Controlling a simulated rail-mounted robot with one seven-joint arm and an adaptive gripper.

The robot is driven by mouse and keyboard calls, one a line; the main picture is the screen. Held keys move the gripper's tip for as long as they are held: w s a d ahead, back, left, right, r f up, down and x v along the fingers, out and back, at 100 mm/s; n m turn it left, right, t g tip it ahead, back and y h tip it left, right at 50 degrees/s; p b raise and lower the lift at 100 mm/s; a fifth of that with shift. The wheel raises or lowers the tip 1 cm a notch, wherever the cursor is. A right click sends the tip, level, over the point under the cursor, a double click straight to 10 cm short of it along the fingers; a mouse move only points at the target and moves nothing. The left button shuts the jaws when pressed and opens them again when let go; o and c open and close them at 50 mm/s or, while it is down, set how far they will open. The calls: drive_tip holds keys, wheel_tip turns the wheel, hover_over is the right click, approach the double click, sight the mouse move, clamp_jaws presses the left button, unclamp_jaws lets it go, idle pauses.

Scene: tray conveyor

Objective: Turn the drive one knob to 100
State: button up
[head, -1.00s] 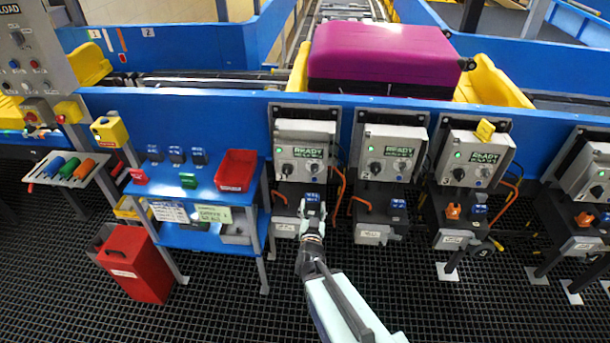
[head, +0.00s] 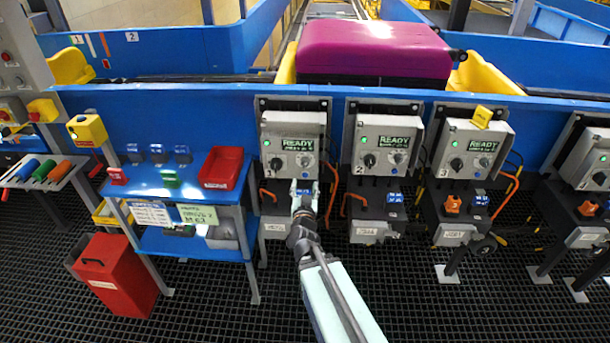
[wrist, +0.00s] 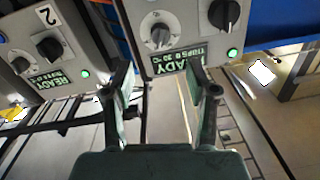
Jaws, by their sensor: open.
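The drive one box (head: 293,132) is the leftmost of the row of grey drive boxes in the head view. It has a black knob (head: 276,164), a grey dial (head: 304,160), a lit green lamp and a green READY display. In the wrist view the box appears upside down, with the grey dial (wrist: 160,36) beyond the gap between my fingers and the black knob (wrist: 224,14) to its right. My gripper (wrist: 160,82) is open and empty, apart from both knobs. In the head view my gripper (head: 304,188) is just below the box. The dial's exact setting is too small to read.
Drive two's box (head: 385,138) stands close on the right, and also shows in the wrist view (wrist: 50,45). Orange handles and cables lie beside the boxes. A blue shelf (head: 165,190) with a red bin is on the left. A magenta suitcase (head: 375,50) sits behind.

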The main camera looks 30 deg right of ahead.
sight(305, 166)
drive_tip(key=b+x, duration=0.3)
drive_tip(key=x, duration=0.8)
clamp_jaws()
